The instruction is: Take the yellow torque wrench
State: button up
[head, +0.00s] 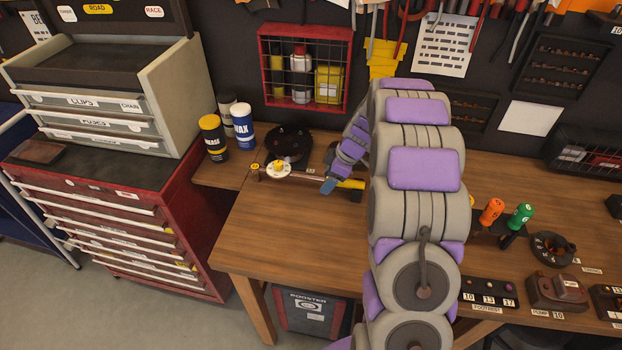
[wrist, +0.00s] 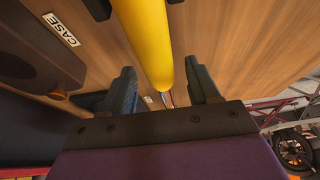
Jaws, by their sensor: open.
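The yellow torque wrench (head: 350,183) lies on the wooden workbench. Its yellow handle shows just left of my arm, and a thin shaft runs left from it. In the wrist view the yellow handle (wrist: 145,42) runs from the top edge down between my two blue fingers. My gripper (wrist: 163,86) is open, with one finger on each side of the handle and a visible gap to each. In the head view my gripper (head: 330,184) is beside the handle, partly hidden behind my arm. The handle's right end is hidden there.
A dark block labelled CASE (wrist: 48,55) is left of the fingers. Orange (head: 491,211) and green handles (head: 520,216) stand right of my arm. The front-left bench is clear.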

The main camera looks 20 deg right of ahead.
jog(key=shift+x, duration=1.2)
grip_shut()
